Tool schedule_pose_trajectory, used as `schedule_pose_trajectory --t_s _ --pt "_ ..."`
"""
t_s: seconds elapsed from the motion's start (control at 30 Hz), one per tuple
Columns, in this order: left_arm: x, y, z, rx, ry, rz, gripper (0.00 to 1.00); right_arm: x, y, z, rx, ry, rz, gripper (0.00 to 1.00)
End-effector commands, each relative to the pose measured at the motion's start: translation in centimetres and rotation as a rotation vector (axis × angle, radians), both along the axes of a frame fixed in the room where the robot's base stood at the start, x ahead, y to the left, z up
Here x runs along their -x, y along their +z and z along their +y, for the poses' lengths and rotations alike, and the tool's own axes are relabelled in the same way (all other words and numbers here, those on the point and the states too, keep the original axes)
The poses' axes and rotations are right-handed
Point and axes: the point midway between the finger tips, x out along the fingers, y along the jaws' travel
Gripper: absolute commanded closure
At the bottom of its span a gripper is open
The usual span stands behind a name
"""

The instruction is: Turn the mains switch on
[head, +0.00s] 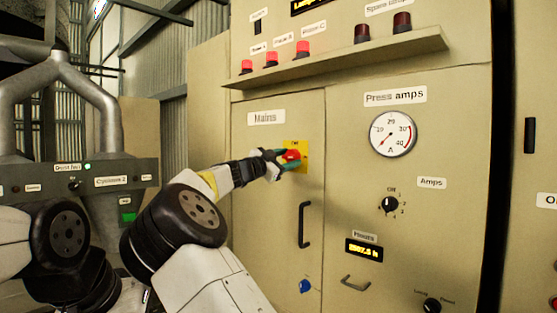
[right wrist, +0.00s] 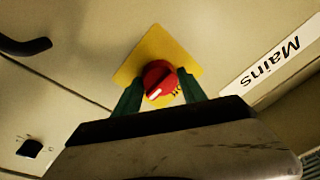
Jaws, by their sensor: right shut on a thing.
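The mains switch is a red rotary knob (head: 291,156) on a yellow plate (head: 301,146), on the cabinet door below the "Mains" label (head: 265,118). My right gripper (head: 284,160) is at the knob, its green fingers shut on it. In the right wrist view the knob (right wrist: 159,78) sits between the two fingertips (right wrist: 160,90), with a white pointer line on it, slanted in that view. The plate (right wrist: 180,48) appears behind it. In the head view the gripper partly covers the knob. My left gripper is not in view.
A black door handle (head: 304,224) and a blue knob (head: 305,286) are lower on the same door. A shelf (head: 340,57) with red lamps juts out above. A round amps gauge (head: 393,134) is to the right. A grey control box (head: 80,180) stands at left.

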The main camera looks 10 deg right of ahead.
Motion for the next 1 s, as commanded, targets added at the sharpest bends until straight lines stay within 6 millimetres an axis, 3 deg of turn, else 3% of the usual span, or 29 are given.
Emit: schedule_pose_trajectory --t_s 0.4,0.43,0.5,0.83,1.0 --pt "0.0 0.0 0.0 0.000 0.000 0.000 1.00 0.0 -0.4 -0.1 -0.009 -0.002 -0.002 1.00" --pt "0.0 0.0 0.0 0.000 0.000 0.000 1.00 0.0 -0.4 -0.1 -0.009 -0.002 -0.002 0.45" --pt "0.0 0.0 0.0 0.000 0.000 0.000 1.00 0.0 -0.3 -0.1 -0.008 -0.002 -0.002 0.32" --pt "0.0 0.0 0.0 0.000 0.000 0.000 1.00 0.0 -0.1 0.0 -0.006 -0.001 -0.003 0.31" --pt "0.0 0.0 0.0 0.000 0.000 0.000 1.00 -0.2 1.1 -0.4 -0.006 -0.001 -0.005 0.31"
